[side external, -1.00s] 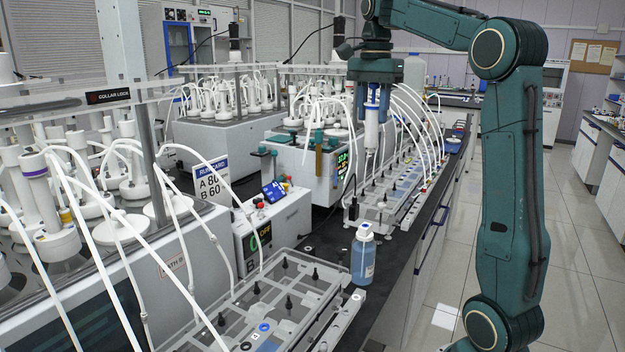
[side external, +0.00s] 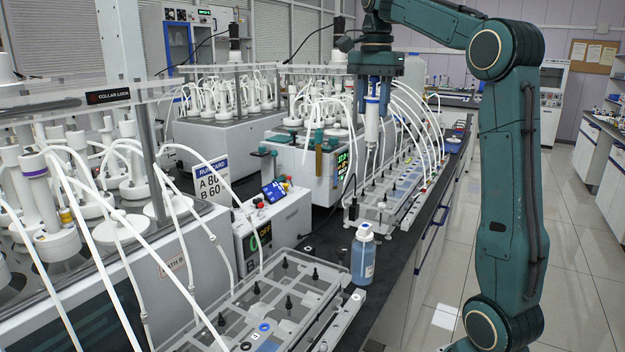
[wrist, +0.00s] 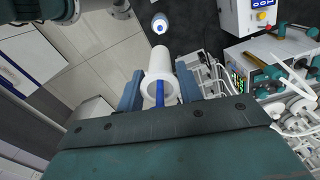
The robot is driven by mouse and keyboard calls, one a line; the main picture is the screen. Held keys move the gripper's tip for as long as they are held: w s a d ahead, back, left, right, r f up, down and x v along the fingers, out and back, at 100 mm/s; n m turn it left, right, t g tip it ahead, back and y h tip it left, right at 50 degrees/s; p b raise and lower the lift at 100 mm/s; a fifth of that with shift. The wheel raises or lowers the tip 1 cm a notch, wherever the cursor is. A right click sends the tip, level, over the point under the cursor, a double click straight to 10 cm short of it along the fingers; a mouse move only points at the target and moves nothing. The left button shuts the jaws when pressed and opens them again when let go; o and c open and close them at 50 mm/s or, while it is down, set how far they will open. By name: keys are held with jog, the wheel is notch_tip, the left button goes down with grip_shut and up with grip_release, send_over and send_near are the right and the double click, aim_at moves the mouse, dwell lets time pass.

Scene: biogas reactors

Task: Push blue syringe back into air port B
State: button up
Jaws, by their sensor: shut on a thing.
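My gripper (side external: 373,100) points down over the far clear rack on the bench. Its blue fingers are shut on the blue syringe (side external: 371,128), a white barrel with blue at its upper part, held about upright. In the wrist view the syringe (wrist: 160,70) shows between the two fingers (wrist: 159,92), with a white collar and a blue rod. The syringe's tip is above the rack; I cannot tell whether it touches anything. I cannot make out which port is air port B.
A clear rack with black fittings (side external: 285,285) lies in front. A bottle of blue liquid (side external: 364,258) stands beside it. White tubes arch around the far rack (side external: 390,190) close to my gripper. A control box (side external: 272,225) and reactor baths stand to the left.

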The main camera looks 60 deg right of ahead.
jog(key=shift+r, duration=1.5)
dwell(0.4)
jog(key=shift+w+a+f, duration=0.2)
jog(key=shift+a+f, duration=0.15)
jog(key=shift+f, duration=0.35)
jog(key=s+a+f, duration=0.2)
jog(key=a+f, duration=0.5)
jog(key=f, duration=0.4)
jog(key=s+a+f, duration=0.3)
jog(key=a+f, duration=0.4)
jog(key=f, duration=0.5)
jog(key=shift+a+f, duration=0.15)
jog(key=shift+f, duration=0.15)
jog(key=shift+f, duration=2.45)
jog(key=shift+f, duration=0.55)
